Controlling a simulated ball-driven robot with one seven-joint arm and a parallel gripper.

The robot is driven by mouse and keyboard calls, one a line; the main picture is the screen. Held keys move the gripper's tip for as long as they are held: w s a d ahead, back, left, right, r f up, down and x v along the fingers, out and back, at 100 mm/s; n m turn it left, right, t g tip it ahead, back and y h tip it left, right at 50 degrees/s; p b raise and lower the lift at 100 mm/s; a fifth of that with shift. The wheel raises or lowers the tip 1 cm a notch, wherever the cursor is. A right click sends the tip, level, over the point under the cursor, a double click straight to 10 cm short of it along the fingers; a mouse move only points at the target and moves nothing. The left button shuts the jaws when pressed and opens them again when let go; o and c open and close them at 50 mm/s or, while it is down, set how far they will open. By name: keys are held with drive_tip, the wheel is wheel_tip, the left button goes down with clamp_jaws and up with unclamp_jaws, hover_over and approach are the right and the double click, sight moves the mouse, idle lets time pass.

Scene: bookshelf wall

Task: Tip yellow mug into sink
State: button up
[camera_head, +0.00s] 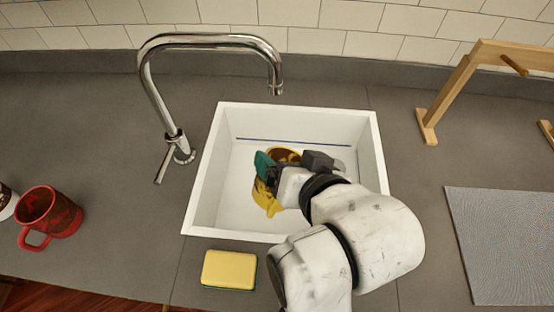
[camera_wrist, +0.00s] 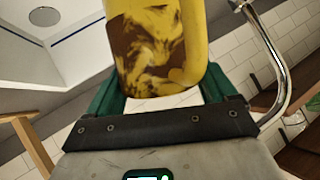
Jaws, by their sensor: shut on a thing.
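The yellow mug (camera_head: 264,200) is inside the white sink (camera_head: 207,172) in the head view, partly hidden by my gripper (camera_head: 272,172). Brown shows on it near its upper end. In the wrist view the mug (camera_wrist: 190,40) is yellow with a brown marbled patch and sits between the two green fingers of my gripper (camera_wrist: 160,90). My gripper is shut on it. The mug looks tilted, but the exact angle and its contents cannot be told. I cannot tell whether it touches the sink floor.
A chrome faucet (camera_head: 150,85) arches behind the sink's left side. A yellow sponge (camera_head: 229,269) lies in front of the sink. A red mug (camera_head: 50,215) stands far left. A wooden rack (camera_head: 455,90) and a grey mat (camera_head: 505,245) are at right.

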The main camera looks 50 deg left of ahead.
drive_tip(key=shift+w+a+f+m+g+h, duration=0.15)
drive_tip(key=shift+w+f+m+g, duration=0.35)
drive_tip(key=shift+w+f, duration=0.35)
drive_tip(key=shift+w+d+f+m+g+h, duration=0.15)
drive_tip(key=shift+w+f+m+g, duration=0.25)
drive_tip(key=shift+w+f+g, duration=0.4)
drive_tip(key=shift+s+a+f, duration=0.15)
drive_tip(key=shift+s+f, duration=0.05)
drive_tip(key=shift+w+p, duration=0.15)
drive_tip(key=shift+p, duration=0.3)
drive_tip(key=shift+w+f+m+g+p, duration=0.55)
drive_tip(key=shift+f+g+p, duration=0.25)
drive_tip(key=shift+p, duration=0.5)
drive_tip(key=shift+f, duration=0.1)
drive_tip(key=shift+w+r+m+g+p, duration=0.25)
drive_tip(key=shift+m+g+p, duration=0.25)
drive_tip(key=shift+p, duration=0.65)
drive_tip(key=shift+w+g+p, duration=0.1)
drive_tip(key=shift+g+p, duration=0.3)
drive_tip(key=shift+p, duration=0.2)
drive_tip(key=shift+m, duration=0.25)
